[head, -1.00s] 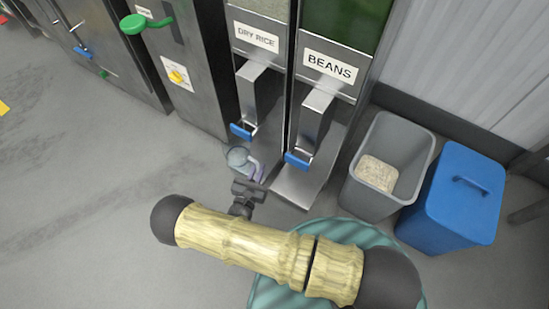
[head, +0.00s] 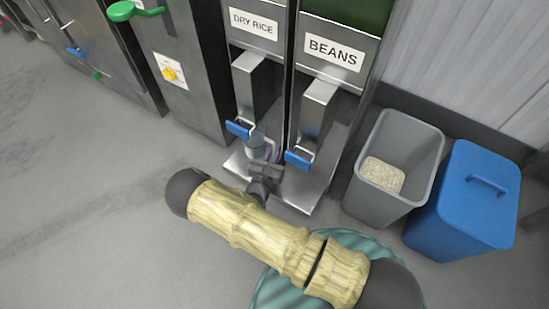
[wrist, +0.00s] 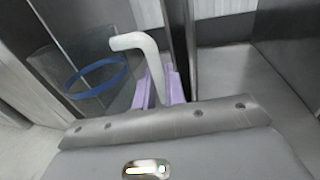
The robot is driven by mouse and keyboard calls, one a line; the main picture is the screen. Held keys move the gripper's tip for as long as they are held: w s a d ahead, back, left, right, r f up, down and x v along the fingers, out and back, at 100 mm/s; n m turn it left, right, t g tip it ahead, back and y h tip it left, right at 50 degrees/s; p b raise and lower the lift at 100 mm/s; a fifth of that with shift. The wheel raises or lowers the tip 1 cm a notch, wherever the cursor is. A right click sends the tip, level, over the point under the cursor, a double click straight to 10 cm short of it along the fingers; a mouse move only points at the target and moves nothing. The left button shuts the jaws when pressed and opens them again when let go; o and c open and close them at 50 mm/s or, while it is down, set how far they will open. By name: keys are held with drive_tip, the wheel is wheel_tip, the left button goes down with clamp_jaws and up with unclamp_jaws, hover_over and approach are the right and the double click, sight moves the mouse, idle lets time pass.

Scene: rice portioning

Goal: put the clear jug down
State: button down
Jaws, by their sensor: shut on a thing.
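The clear jug (head: 257,150) is in the head view under the dry rice spout, partly hidden by the blue lever and my gripper. In the wrist view the clear jug (wrist: 60,68) is at the left, see-through, with a blue ring and a pale bent handle (wrist: 136,42). My gripper (wrist: 160,90) has its purple fingers shut on the handle. In the head view my gripper (head: 274,152) is just right of the jug. The jug is over the steel shelf (head: 237,166) of the dry rice dispenser; I cannot tell whether its base touches it.
The beans dispenser (head: 318,105) with a blue lever (head: 298,160) stands right beside. A grey bin (head: 412,160) with pale grains and a blue lidded bin (head: 462,205) stand at the right. The floor (head: 90,200) at the left is clear.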

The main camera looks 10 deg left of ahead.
wheel_tip(320, 180, down, 4)
drive_tip(key=b, duration=0.3)
drive_tip(key=shift+b, duration=0.3)
drive_tip(key=shift+w+b, duration=0.2)
drive_tip(key=shift+b, duration=0.3)
drive_tip(key=shift+r, duration=0.1)
drive_tip(key=shift+f, duration=0.2)
drive_tip(key=c, duration=1.5)
unclamp_jaws()
drive_tip(key=shift+o, duration=0.2)
